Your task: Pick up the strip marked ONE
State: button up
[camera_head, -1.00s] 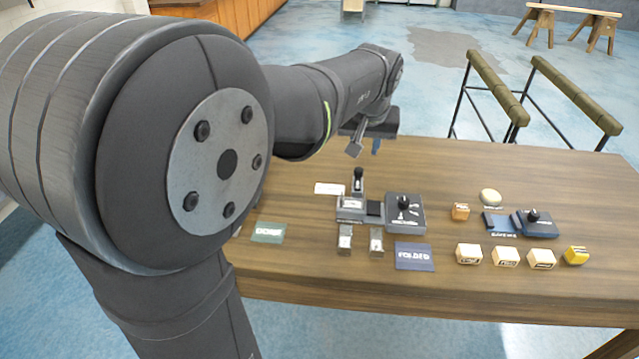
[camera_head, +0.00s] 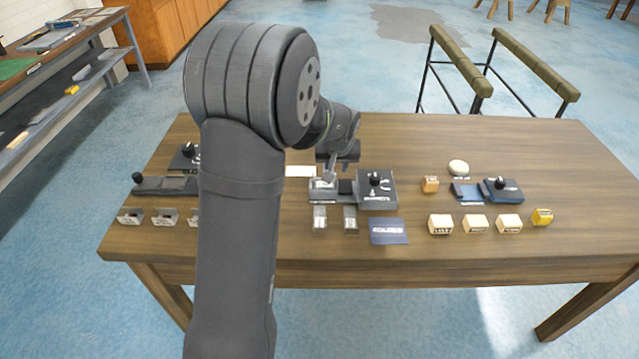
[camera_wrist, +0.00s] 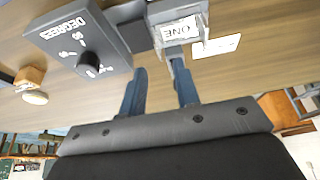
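The white label reading ONE (camera_wrist: 180,28) shows upside down in the wrist view, on a pale grey piece at the end of a grey fixture. I cannot tell strip from holder there. My gripper (camera_wrist: 159,68) is open and empty, its two dark blue-grey fingers apart just in front of that piece. The right finger is close to the piece; contact is unclear. In the head view my gripper (camera_head: 330,174) is low over the fixture (camera_head: 322,196) and partly hides it.
A DEGREES dial box (camera_wrist: 88,45) stands beside the fixture. Two small metal holders (camera_head: 320,218) and a FOLDED card (camera_head: 388,231) lie in front. The table's right end is clear.

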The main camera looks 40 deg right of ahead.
jog(key=shift+x, duration=3.3)
jog(key=shift+s, duration=0.2)
jog(key=shift+c, duration=0.2)
jog(key=shift+a, duration=0.1)
grip_shut()
